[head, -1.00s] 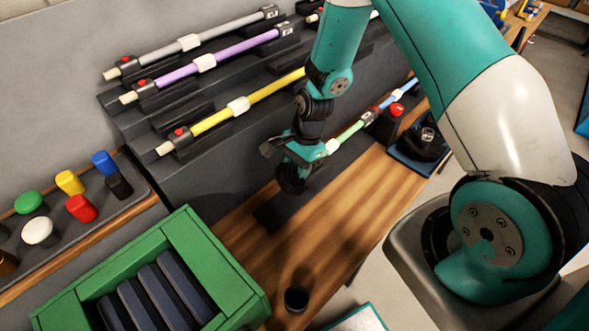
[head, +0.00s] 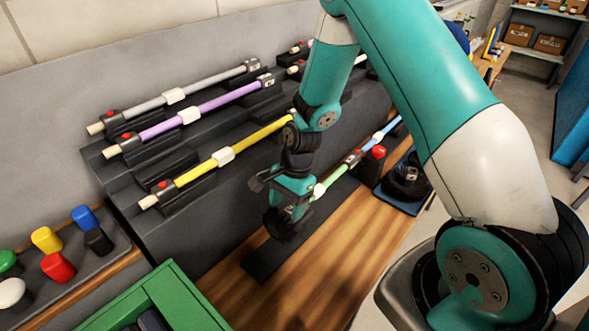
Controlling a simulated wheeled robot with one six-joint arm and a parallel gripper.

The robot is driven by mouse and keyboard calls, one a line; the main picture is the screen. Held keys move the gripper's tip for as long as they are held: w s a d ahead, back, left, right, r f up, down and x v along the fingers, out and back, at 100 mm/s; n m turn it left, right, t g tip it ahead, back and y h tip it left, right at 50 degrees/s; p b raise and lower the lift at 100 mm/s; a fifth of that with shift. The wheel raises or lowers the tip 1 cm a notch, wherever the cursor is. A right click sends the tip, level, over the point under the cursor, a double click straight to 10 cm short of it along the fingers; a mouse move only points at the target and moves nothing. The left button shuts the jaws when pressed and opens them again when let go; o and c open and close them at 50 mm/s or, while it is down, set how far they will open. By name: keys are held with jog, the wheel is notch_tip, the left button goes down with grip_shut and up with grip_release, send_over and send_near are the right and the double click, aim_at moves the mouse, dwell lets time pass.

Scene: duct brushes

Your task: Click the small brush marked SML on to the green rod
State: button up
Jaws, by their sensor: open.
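The green rod (head: 335,177) lies on a low dark rest at the right of the rack, with a white collar (head: 318,190) on it. Its near end is hidden behind my gripper (head: 288,212). My gripper is open and points down over that end. A dark, round, rough-edged shape (head: 281,226) shows at the fingertips. I cannot tell whether it is the small brush, or whether it touches the rod. A black round brush-like piece (head: 406,180) lies on a blue tray at the right. No SML mark is readable.
Grey (head: 205,90), purple (head: 222,101) and yellow (head: 250,138) rods lie on the stepped rack. A red button (head: 378,152) stands beside the green rod. A green crate (head: 165,303) and coloured blocks are at lower left. The wooden bench (head: 300,290) is clear in front.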

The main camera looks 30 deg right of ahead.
jog(key=b+v, duration=0.2)
jog(key=v, duration=1.2)
jog(key=s+a+r+n, duration=0.6)
jog(key=s+n, duration=0.4)
jog(key=s+a+r+n+t+y, duration=0.1)
jog(key=s+a+r+n, duration=0.5)
jog(key=s+n, duration=0.5)
jog(key=shift+s+a+r+n, duration=0.2)
jog(key=shift+s+a+n, duration=0.1)
jog(key=shift+a, duration=0.45)
jog(key=shift+w, duration=0.1)
